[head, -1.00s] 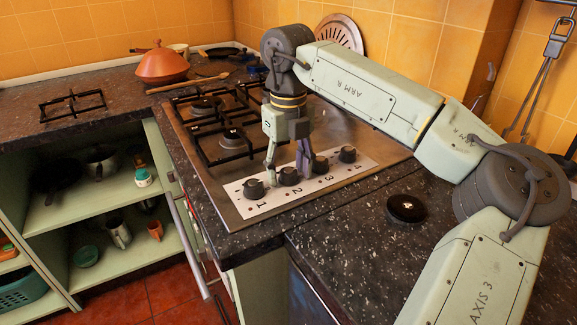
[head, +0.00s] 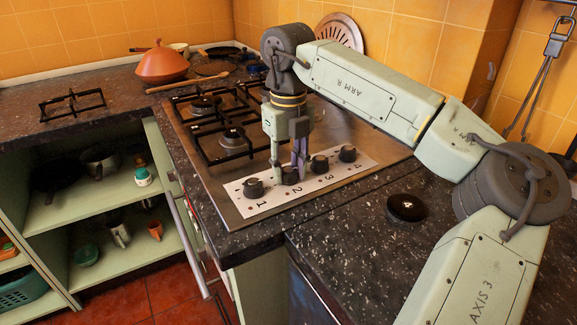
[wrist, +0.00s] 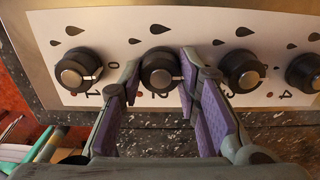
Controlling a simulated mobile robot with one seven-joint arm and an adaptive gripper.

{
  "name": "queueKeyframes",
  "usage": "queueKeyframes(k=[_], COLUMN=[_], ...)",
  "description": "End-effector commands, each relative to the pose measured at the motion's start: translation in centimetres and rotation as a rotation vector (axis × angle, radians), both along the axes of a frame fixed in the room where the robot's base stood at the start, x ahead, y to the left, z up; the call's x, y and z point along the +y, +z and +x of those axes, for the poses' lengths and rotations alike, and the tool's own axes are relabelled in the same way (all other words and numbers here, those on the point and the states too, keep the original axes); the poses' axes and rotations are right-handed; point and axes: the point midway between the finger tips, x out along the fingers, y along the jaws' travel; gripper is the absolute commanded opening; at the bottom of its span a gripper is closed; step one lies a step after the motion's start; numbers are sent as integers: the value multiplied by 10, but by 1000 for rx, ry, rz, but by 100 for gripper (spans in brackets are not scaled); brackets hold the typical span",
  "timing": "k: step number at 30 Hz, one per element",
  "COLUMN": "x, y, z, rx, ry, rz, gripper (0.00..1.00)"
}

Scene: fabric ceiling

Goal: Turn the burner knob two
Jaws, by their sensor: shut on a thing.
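Burner knob two (head: 290,176) is a black knob on the white numbered panel (head: 236,203) of the stove. In the wrist view the knob (wrist: 160,72) sits between my two purple-padded fingers. My gripper (head: 288,172) points down from above and is shut on knob two, with a finger on either side of it.
Knob four (head: 347,154) is at the panel's right end. The stove's burner grates (head: 232,143) lie behind the panel. An orange tagine (head: 163,65) stands at the back left.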

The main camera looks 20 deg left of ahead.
Motion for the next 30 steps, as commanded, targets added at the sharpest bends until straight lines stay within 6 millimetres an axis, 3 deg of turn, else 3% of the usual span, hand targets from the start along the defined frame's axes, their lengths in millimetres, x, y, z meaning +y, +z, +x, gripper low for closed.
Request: queueKeyframes(k=[11,30], x=[0,0], y=[1,1], z=[0,1], rx=[-1,-2], ry=[136,722], rz=[-1,0], gripper=[2,2])
